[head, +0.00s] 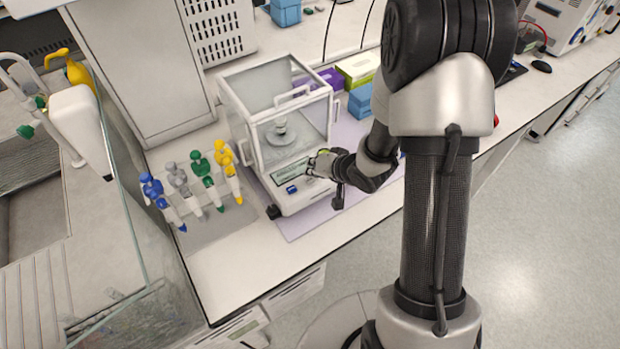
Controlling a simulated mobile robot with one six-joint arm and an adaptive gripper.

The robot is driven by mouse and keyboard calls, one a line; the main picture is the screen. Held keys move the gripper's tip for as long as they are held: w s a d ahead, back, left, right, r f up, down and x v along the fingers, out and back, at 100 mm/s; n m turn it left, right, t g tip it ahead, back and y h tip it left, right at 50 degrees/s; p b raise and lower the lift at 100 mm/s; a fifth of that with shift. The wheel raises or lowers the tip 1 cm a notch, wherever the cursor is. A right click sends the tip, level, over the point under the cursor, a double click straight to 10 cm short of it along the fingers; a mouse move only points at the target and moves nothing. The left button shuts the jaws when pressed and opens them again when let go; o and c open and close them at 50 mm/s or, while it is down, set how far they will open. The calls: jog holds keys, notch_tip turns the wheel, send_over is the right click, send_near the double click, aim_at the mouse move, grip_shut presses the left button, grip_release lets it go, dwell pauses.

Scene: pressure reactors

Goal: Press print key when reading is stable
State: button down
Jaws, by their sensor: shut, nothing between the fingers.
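The analytical balance (273,140), a white unit with a clear glass draft shield, stands on a purple mat on the bench. A small round object (281,128) sits on the pan inside the shield. The display (292,174) is on the sloped front panel; its reading is too small to make out. A blue key (291,189) shows at the panel's lower left. My gripper (312,167) is shut and empty at the right side of the front panel, close to the display. Whether it touches a key cannot be told. It hides the panel's right part, and the print key cannot be made out.
Several pipettes (205,178) with blue, grey, green and yellow tops stand left of the balance. A yellow-green box (357,68) and blue boxes (360,101) are behind to the right. A tall white cabinet (143,62) is behind left. The purple mat (312,219) is clear in front.

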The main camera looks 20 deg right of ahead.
aim_at(313, 178)
jog(key=shift+f, duration=0.2)
jog(key=shift+f, duration=0.3)
jog(key=shift+f+b, duration=0.4)
jog(key=shift+b, duration=0.1)
dwell(0.6)
dwell(0.3)
jog(key=shift+r+p, duration=0.9)
jog(key=shift+p, duration=0.05)
notch_tip(313, 178, up, 5)
jog(key=p, duration=0.5)
dwell(0.5)
